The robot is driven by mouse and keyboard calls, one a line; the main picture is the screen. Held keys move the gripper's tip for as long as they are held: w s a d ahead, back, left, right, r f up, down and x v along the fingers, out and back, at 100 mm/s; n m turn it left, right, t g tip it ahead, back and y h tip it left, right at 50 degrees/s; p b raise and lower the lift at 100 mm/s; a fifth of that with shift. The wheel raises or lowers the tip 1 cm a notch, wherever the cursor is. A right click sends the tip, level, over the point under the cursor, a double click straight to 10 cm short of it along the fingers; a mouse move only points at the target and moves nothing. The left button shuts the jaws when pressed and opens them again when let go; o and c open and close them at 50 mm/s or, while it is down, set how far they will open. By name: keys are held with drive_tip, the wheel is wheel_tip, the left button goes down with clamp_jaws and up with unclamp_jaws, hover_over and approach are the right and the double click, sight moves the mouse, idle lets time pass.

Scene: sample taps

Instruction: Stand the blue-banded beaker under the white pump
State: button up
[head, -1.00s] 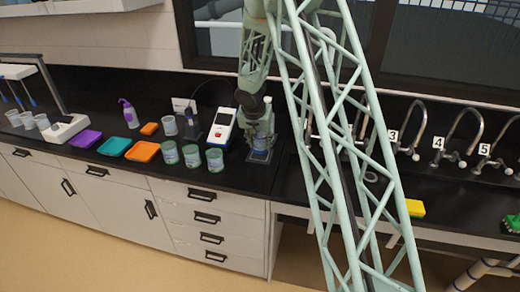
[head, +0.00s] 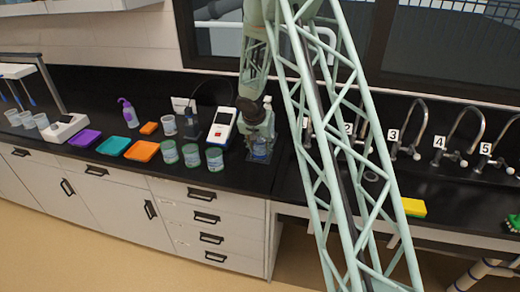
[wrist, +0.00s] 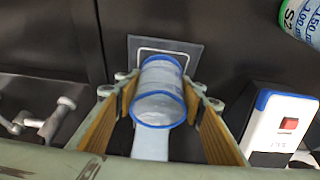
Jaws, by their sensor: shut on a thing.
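My gripper (head: 261,133) is shut on the blue-banded beaker (head: 261,149), low over the black counter. In the wrist view the beaker (wrist: 160,92) is clear with blue rings and sits between the two tan finger pads. A dark square mat (wrist: 190,52) with a white outline lies beneath and beyond it; I cannot tell whether the beaker touches it. A white narrow piece (wrist: 150,146) shows below the beaker in the wrist view. I cannot tell for certain whether it belongs to the white pump.
A white box with a red switch (wrist: 283,124) stands close beside my gripper. Several green-banded beakers (head: 191,155) stand to the left in the head view. Numbered taps (head: 411,140) and a yellow sponge (head: 414,207) are to the right.

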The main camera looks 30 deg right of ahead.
drive_tip(key=o, duration=1)
drive_tip(key=shift+c, duration=0.2)
drive_tip(key=shift+r+p, duration=0.2)
drive_tip(key=shift+p, duration=0.15)
drive_tip(key=shift+r, duration=0.25)
drive_tip(key=p+v, duration=0.1)
drive_tip(key=v, duration=1)
drive_tip(key=shift+s, duration=0.2)
drive_tip(key=shift+a+r, duration=0.15)
drive_tip(key=shift+r, duration=0.15)
